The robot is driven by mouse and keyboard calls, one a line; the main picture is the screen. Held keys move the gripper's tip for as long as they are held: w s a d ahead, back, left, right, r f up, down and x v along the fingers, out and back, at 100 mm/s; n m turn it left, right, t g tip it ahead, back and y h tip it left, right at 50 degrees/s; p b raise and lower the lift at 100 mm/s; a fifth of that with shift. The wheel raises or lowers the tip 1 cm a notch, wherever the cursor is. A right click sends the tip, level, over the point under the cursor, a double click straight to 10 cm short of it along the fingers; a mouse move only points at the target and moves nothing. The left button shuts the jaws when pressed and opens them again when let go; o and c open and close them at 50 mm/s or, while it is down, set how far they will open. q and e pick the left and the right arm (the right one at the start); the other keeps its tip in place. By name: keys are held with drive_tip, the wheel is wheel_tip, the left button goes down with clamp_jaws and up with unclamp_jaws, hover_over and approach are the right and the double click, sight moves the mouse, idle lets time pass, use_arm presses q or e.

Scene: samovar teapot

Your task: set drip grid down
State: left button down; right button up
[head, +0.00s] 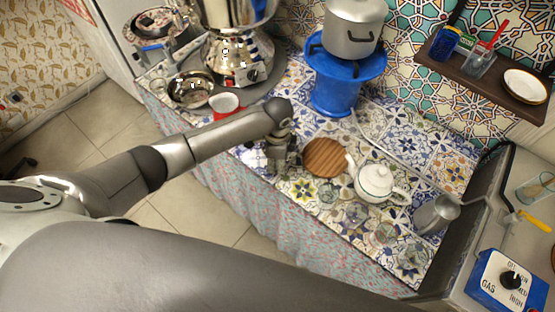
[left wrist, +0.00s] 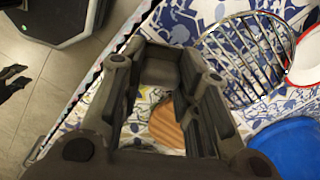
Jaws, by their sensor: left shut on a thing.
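The drip grid (left wrist: 245,58), a round rack of thin metal bars, shows in the left wrist view beside the fingers of my left gripper (left wrist: 160,75). The gripper is shut on it, though the fingers hide the spot where they hold it. Blue-and-white tiles show through the bars. In the head view my left gripper (head: 279,160) points down over the tiled counter, left of the round wooden board (head: 324,157). My arm hides the grid there. Whether the grid touches the tiles cannot be told. My right gripper is not in view.
A red-and-white bowl (head: 224,103) and the samovar (head: 238,55) stand behind my left arm. A blue stand (head: 334,92) bears a grey pot (head: 352,30). A white teapot (head: 375,183), several glasses and a metal jug (head: 435,215) stand to the right.

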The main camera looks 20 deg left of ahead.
use_arm(q)
drive_tip(key=c, duration=1.1)
unclamp_jaws()
wheel_tip(320, 180, up, 12)
drive_tip(key=b, duration=0.1)
drive_tip(key=shift+r, duration=0.1)
